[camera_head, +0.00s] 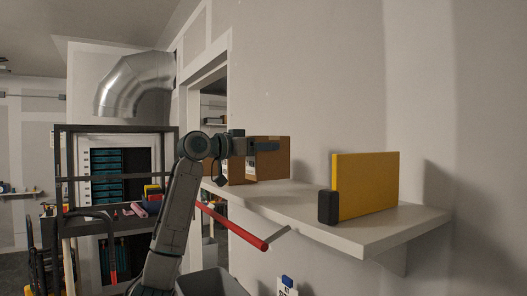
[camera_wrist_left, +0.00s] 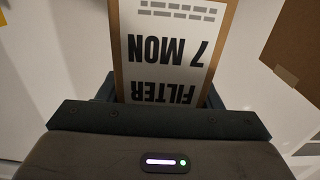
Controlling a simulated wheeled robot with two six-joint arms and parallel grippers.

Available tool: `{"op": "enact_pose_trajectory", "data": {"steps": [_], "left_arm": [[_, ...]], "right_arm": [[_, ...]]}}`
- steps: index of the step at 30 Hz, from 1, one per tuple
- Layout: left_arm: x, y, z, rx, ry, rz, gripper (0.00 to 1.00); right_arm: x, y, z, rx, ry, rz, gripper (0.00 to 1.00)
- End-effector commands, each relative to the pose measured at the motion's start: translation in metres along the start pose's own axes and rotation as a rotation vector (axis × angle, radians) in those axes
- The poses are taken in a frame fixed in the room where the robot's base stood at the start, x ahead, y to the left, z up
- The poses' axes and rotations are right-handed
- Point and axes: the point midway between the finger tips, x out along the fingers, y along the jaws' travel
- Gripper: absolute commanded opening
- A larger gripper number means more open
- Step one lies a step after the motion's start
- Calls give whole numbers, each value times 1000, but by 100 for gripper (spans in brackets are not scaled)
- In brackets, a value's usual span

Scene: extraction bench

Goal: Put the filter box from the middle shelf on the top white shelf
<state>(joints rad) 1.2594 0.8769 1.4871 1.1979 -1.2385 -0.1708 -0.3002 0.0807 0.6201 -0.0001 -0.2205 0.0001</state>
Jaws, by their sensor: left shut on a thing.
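The filter box is a brown carton with a white label reading "FILTER 7 MON"; in the left wrist view the filter box (camera_wrist_left: 172,45) sits between the fingers. My left gripper (camera_head: 266,146) is shut on it. In the head view brown cardboard (camera_head: 272,168) shows around and below the gripper, at the far left part of the white shelf (camera_head: 300,205). The gripper and arm hide part of it. I cannot tell whether the held box touches the shelf. My right gripper is not in view.
A yellow panel-like item (camera_head: 368,185) with a black block (camera_head: 327,207) stands on the shelf's right part. Another brown cardboard piece (camera_wrist_left: 297,45) shows right of the held box in the wrist view. The shelf's middle is clear.

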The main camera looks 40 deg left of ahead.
Motion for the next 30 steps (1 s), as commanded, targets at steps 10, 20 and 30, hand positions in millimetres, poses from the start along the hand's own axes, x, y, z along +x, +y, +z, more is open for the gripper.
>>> {"op": "enact_pose_trajectory", "data": {"steps": [10,20,30], "left_arm": [[4,1,24,2,-5,-2,31],[4,2,36,0,1,1,31],[4,1,38,0,0,0,80]], "right_arm": [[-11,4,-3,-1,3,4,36],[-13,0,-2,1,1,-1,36],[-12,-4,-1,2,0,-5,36]]}}
